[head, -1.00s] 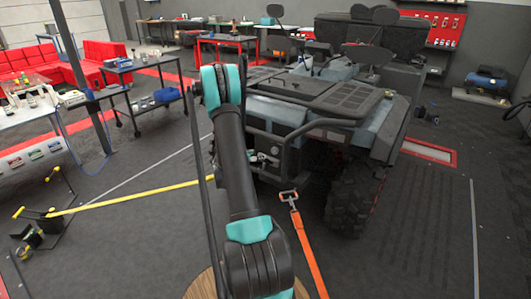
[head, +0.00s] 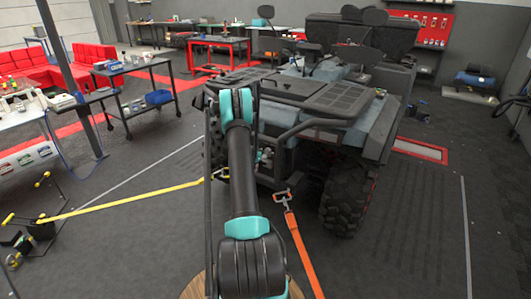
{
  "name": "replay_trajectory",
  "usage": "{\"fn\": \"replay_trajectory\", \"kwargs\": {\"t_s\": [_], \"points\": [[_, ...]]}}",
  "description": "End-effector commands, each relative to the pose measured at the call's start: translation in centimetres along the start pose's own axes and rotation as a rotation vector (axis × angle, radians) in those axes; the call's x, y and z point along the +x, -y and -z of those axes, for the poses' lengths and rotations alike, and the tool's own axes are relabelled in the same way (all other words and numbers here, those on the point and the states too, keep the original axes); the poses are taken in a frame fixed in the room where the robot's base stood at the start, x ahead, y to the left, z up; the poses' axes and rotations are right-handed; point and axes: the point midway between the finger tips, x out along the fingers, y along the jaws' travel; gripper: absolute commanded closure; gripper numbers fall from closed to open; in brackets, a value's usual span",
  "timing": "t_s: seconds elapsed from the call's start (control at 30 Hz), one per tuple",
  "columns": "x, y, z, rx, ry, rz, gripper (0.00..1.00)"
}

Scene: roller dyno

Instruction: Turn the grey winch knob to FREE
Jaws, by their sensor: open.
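The dark quad bike (head: 335,110) stands ahead of me, with its bumper end towards me. Small metallic parts (head: 265,158) show low on that end, just right of my arm. They are too small to tell whether the grey winch knob is among them, and no FREE mark can be read. My arm rises in front of the bike and covers part of its bumper end. My gripper is not visible; the arm's far end is hidden behind my own links.
A yellow strap (head: 125,202) runs from a floor stand (head: 38,225) at left to the bike. An orange strap (head: 302,250) with a metal hook crosses the floor just right of my arm. A black cart (head: 135,85) stands at left.

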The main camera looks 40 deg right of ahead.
Motion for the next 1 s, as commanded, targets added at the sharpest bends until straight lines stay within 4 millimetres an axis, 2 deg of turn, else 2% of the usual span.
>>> {"fn": "replay_trajectory", "kwargs": {"t_s": [0.13,0.4,0.8,1.0], "points": [[0.68,-0.04,0.02,0.000,0.000,-0.001,0.45],[0.74,-0.03,0.02,0.000,0.000,0.000,0.46],[0.73,-0.04,0.01,0.000,0.000,0.000,0.95],[0.72,-0.01,0.00,-0.012,0.000,-0.005,0.95]]}}
